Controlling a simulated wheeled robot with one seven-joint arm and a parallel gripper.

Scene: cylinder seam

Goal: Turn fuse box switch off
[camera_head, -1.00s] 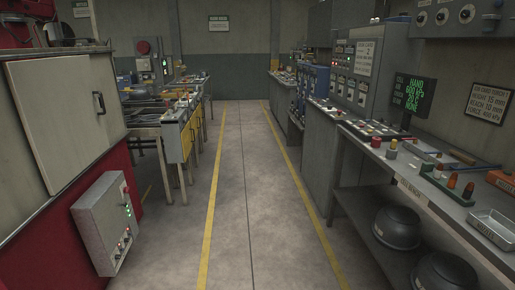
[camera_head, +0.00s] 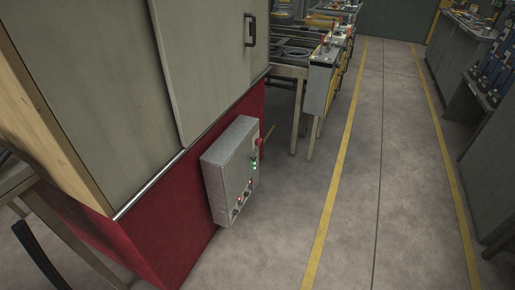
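A grey metal box (camera_head: 230,172), which looks like the fuse box, is mounted low on the red lower panel of a large cabinet. Its front face points right and is seen at a steep angle. A red knob (camera_head: 260,141) sits near the top of that face. A small dark control (camera_head: 253,159) and a lit green lamp (camera_head: 254,167) are just below it. Several small controls and lit lamps, one of them red, run down to the lower part. Which control is the switch, and its position, are too small to tell. My gripper is not in view.
The grey cabinet door (camera_head: 215,60) with a black handle (camera_head: 250,30) is above the box. Workbenches (camera_head: 322,75) stand beyond it. The concrete floor (camera_head: 350,190) between the yellow lines is clear. Grey cabinets (camera_head: 490,150) line the right side.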

